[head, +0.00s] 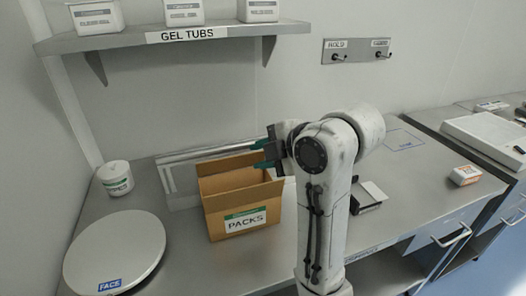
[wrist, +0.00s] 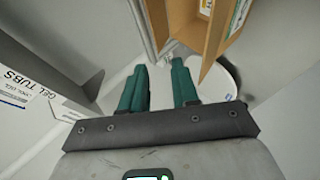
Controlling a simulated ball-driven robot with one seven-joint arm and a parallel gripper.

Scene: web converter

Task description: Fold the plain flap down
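An open cardboard box (head: 236,220) marked PACKS stands on the bench in the head view, with a green-and-white label on its front. Its brown panels stand up around a dark opening, and I cannot tell which of them is the plain flap. My gripper (head: 257,155) points left at the box's far right top edge. Its two green fingers are apart with nothing between them, as the wrist view (wrist: 159,68) shows. Whether they touch the cardboard I cannot tell.
A white round scale (head: 115,250) marked FACE and a white tub (head: 117,178) stand to the left. The GEL TUBS shelf (head: 150,40) hangs above the box. A dark device (head: 368,197) lies right of my arm. The bench front is partly clear.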

